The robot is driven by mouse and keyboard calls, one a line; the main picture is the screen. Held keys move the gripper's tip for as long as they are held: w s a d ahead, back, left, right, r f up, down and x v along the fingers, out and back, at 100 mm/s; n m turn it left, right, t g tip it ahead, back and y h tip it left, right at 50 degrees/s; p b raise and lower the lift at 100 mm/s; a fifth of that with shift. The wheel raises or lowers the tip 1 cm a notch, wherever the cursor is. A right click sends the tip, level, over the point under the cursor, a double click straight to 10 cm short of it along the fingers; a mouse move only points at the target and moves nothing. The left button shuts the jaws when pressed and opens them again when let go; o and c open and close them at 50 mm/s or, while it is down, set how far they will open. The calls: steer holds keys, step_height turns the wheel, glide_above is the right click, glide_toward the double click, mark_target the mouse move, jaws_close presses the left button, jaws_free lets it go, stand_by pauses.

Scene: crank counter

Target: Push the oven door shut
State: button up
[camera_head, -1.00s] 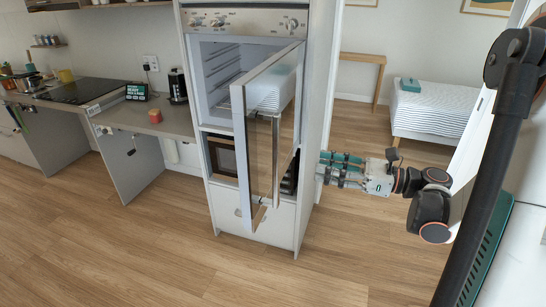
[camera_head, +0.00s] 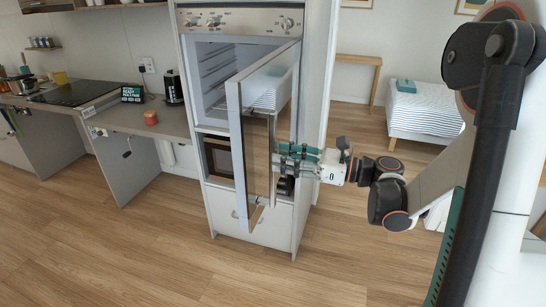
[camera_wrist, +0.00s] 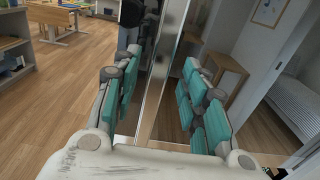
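The oven door (camera_head: 234,150) stands wide open, swung out toward me from the tall cabinet, with the oven cavity (camera_head: 213,75) showing behind it. A vertical bar handle (camera_head: 273,195) runs down its face. My gripper (camera_head: 280,158) is at the right side of the door, at the handle's height, its fingertips close to the bar. The wrist view shows my gripper (camera_wrist: 165,95) open, its teal-padded fingers apart. A shiny vertical metal strip (camera_wrist: 165,60) shows between them. I cannot tell whether the fingers touch it.
The control panel (camera_head: 240,20) with knobs is above the oven. A counter (camera_head: 130,118) with a hob, kettle and red pot runs to the left. A striped bed (camera_head: 425,112) and wooden table (camera_head: 350,62) stand behind at right. The floor (camera_head: 150,245) in front is clear.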

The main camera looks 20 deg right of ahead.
steer(key=shift+x, duration=1.8)
jaws_close()
